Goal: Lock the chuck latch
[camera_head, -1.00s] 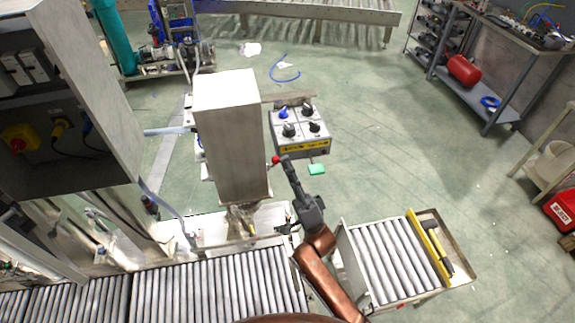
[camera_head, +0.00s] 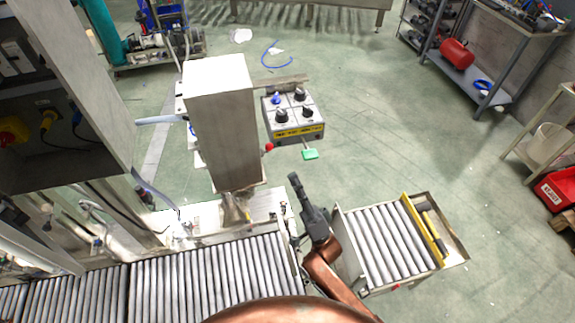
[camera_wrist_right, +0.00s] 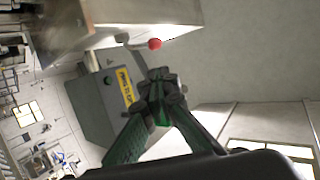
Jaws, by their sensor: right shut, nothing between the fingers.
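A red ball knob (camera_head: 268,147) on a short rod sticks out from the right side of the tall grey-beige housing (camera_head: 222,130). It may be the chuck latch handle; no label shows which part is the latch. The knob also shows in the right wrist view (camera_wrist_right: 155,43), above and beyond the fingertips. My right gripper (camera_head: 294,178) is shut and empty, below and to the right of the knob and apart from it. In the right wrist view its fingers (camera_wrist_right: 160,84) meet in front of the control box. My left gripper is not in view.
A control box (camera_head: 293,114) with several knobs and a yellow label stands right of the housing. Roller conveyors (camera_head: 220,285) run along the front, with a short roller section (camera_head: 388,240) at right. Open floor lies beyond.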

